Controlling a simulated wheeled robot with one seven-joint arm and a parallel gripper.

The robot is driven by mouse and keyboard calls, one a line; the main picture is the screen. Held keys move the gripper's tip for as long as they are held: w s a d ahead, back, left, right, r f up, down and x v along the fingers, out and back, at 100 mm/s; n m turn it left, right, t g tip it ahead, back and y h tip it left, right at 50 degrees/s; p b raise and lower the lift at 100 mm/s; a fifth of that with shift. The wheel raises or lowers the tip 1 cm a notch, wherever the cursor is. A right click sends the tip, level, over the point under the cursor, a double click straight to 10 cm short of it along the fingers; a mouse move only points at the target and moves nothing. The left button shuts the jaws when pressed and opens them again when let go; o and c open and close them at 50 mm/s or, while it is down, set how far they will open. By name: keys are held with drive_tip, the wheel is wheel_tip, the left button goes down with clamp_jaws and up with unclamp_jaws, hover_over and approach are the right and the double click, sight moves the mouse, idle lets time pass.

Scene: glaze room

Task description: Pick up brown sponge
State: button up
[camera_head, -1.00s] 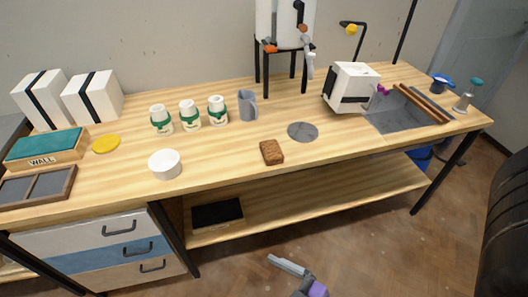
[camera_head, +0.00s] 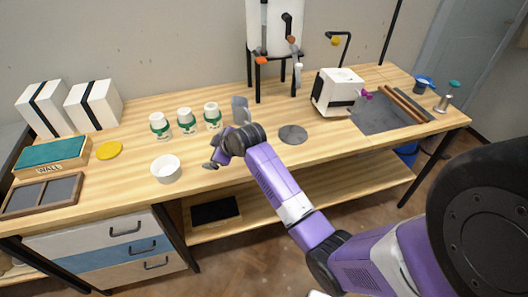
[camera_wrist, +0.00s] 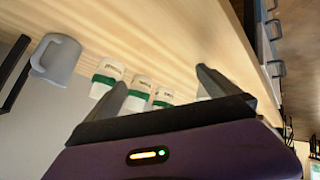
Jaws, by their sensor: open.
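The brown sponge is not visible now. In the earlier head view it lay on the front of the wooden table, and my arm now covers that spot. My gripper (camera_head: 211,152) is over the table between the white bowl and the grey jug, to the left of that spot. Its two fingers stand apart with nothing between them, as the wrist view (camera_wrist: 160,78) also shows. The wrist view looks past the fingers at cups and bare wood, with no sponge in it.
Several white cups with green bands (camera_head: 187,122) stand behind my gripper, beside a grey jug (camera_head: 241,110). A white bowl (camera_head: 166,169) is to the left. A grey disc (camera_head: 293,134) lies to the right. A white machine (camera_head: 337,92) stands farther right.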

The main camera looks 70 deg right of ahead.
drive_tip(key=s+d+n+g, duration=0.1)
drive_tip(key=d, duration=0.1)
drive_tip(key=s+d+n+g+y, duration=0.1)
drive_tip(key=s+d, duration=0.1)
drive_tip(key=s+d+g, duration=0.1)
drive_tip(key=d, duration=0.1)
drive_tip(key=shift+s+d+r+n+g+p, duration=0.15)
drive_tip(key=shift+r+n+g+p, duration=0.05)
drive_tip(key=shift+n+g+p, duration=0.2)
drive_tip(key=s+d+n+g, duration=0.1)
drive_tip(key=s, duration=0.2)
drive_tip(key=s+d+r+n+g+y, duration=0.1)
drive_tip(key=s+g, duration=0.1)
drive_tip(key=s, duration=0.1)
drive_tip(key=s+d+r+n+g+y, duration=0.1)
drive_tip(key=s, duration=0.2)
drive_tip(key=shift+d+r+p, duration=0.15)
drive_tip(key=shift+r+p, duration=0.05)
drive_tip(key=shift+p, duration=0.1)
drive_tip(key=shift+s+g+y, duration=0.25)
drive_tip(key=shift+g+y, duration=0.05)
drive_tip(key=shift+g, duration=0.1)
wheel_tip(320, 180, down, 8)
drive_tip(key=shift+r+p, duration=0.25)
drive_tip(key=shift+p, duration=0.35)
drive_tip(key=c, duration=1.2)
drive_tip(key=shift+r, duration=0.1)
